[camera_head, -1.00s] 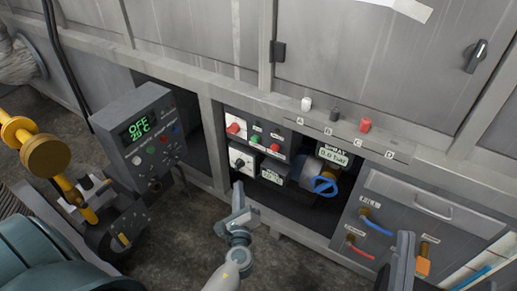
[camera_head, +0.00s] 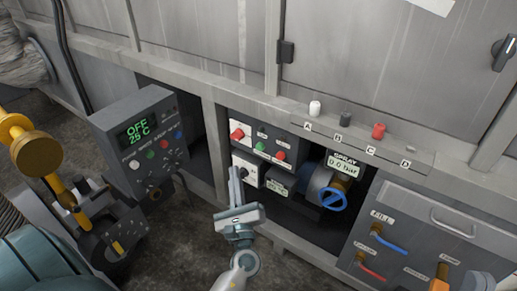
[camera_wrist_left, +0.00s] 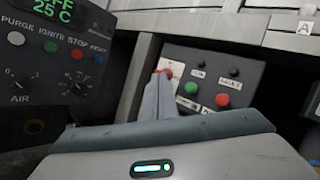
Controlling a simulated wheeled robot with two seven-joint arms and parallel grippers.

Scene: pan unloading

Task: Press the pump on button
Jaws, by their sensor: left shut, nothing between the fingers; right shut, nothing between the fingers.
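A grey control panel (camera_head: 262,134) stands in the middle of the machine front. It carries a green button (camera_head: 260,147), a red button (camera_head: 279,156) and a larger red knob (camera_head: 237,134) on its left; their labels are too small to read. In the left wrist view the green button (camera_wrist_left: 191,87) lies just right of the fingertips, and the red knob (camera_wrist_left: 166,72) is partly hidden behind them. My left gripper (camera_head: 235,172) is shut and empty, pointing up in front of the panel's lower left. I cannot tell contact. My right gripper is out of view.
A display box (camera_head: 140,140) reading OFF 25 C stands to the left. A blue valve wheel (camera_head: 333,200) sits right of the panel under the spray gauge (camera_head: 343,167).

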